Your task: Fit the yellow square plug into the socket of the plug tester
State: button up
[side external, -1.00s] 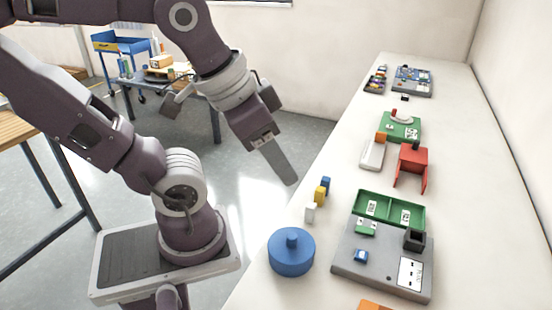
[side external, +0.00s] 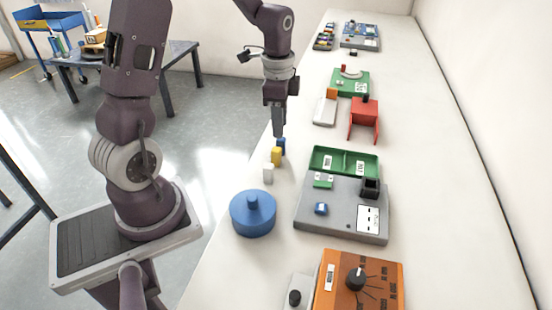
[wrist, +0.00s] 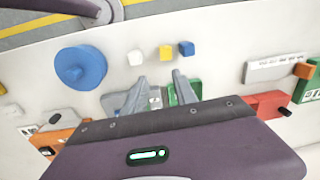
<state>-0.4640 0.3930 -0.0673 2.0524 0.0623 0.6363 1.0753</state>
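The yellow square plug (side external: 276,156) stands on the bench between a white block (side external: 268,173) and a blue block (side external: 281,145). The wrist view also shows the yellow plug (wrist: 166,51), beyond my fingertips. My gripper (side external: 278,132) points down, just above and behind the blue block. In the wrist view my gripper (wrist: 157,80) has its fingers apart with nothing between them. A grey board (side external: 340,225), apparently the plug tester, lies to the right with a black square socket block (side external: 371,187), a small blue piece and a white panel. In the wrist view my fingers partly hide it.
A blue round lidded pot (side external: 253,214) stands left of the grey board. A green two-part tray (side external: 345,161) adjoins its back edge. An orange dial box (side external: 360,280) is in front. A red stand (side external: 364,120) is farther back. The bench's right side is clear.

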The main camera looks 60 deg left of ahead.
jog(key=m, duration=0.1)
send_over(276, 149)
jog(key=shift+g, duration=0.3)
jog(key=f, duration=0.4)
jog(key=shift+d+f, duration=0.2)
jog(key=shift+d, duration=0.1)
jog(key=f, duration=0.7)
jog(key=shift+a, duration=0.25)
grip_shut()
